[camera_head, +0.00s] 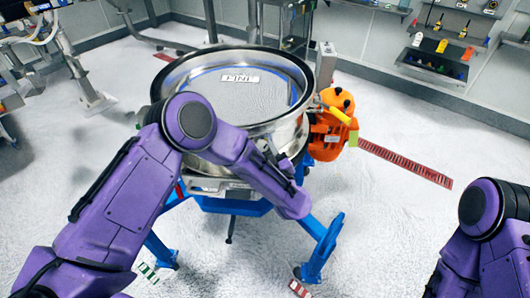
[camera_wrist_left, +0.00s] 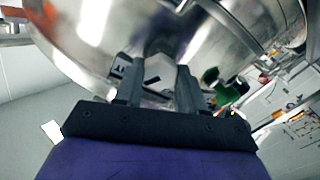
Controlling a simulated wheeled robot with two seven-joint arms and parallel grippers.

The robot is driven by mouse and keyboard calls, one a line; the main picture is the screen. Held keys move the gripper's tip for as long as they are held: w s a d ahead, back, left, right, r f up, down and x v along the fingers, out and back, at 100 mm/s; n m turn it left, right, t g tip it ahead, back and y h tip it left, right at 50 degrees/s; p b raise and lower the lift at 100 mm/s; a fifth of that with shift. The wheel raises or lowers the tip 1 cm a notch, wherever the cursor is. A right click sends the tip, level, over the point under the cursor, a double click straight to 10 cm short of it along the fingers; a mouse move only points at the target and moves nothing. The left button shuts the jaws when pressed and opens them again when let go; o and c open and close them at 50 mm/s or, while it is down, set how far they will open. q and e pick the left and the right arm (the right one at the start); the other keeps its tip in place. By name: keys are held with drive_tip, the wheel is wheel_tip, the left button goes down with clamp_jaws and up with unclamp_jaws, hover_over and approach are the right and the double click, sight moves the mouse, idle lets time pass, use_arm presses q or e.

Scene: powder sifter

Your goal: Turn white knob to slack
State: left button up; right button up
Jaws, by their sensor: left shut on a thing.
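The powder sifter is a round steel drum (camera_head: 205,68) on a blue frame (camera_head: 320,250). In the left wrist view, the drum's shiny wall (camera_wrist_left: 95,35) fills the upper part. My left gripper (camera_wrist_left: 157,78) is close to this wall, with its two dark fingers on either side of a pale, angular piece that looks like the white knob (camera_wrist_left: 158,70). The gripper is shut on it. In the head view, my left arm crosses in front of the drum and hides the knob. The knob's turn angle cannot be told. My right gripper is out of view; only my right arm shows at the right edge.
An orange motor (camera_head: 328,125) with a yellow part is mounted at the drum's right side. A red floor grating (camera_head: 405,163) lies to its right. Shelves (camera_head: 440,50) with small items stand at the back right. Open floor lies between the sifter and my right arm.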

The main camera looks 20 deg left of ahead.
use_arm(q)
drive_tip(key=n+b, duration=0.2)
drive_tip(key=n, duration=0.2)
drive_tip(key=shift+f+n+b, duration=0.15)
drive_tip(key=shift+n+b, duration=0.15)
drive_tip(key=shift+b, duration=0.05)
drive_tip(key=n+b, duration=0.2)
drive_tip(key=n, duration=0.1)
drive_tip(key=shift+n+b, duration=0.3)
drive_tip(key=shift+n, duration=0.1)
drive_tip(key=n+b, duration=0.4)
drive_tip(key=n, duration=0.1)
drive_tip(key=shift+n+b, duration=1)
drive_tip(key=shift+n, duration=0.2)
drive_tip(key=o, duration=1.1)
drive_tip(key=shift+c, duration=0.2)
drive_tip(key=shift+s+d, duration=0.1)
drive_tip(key=shift+d, duration=0.05)
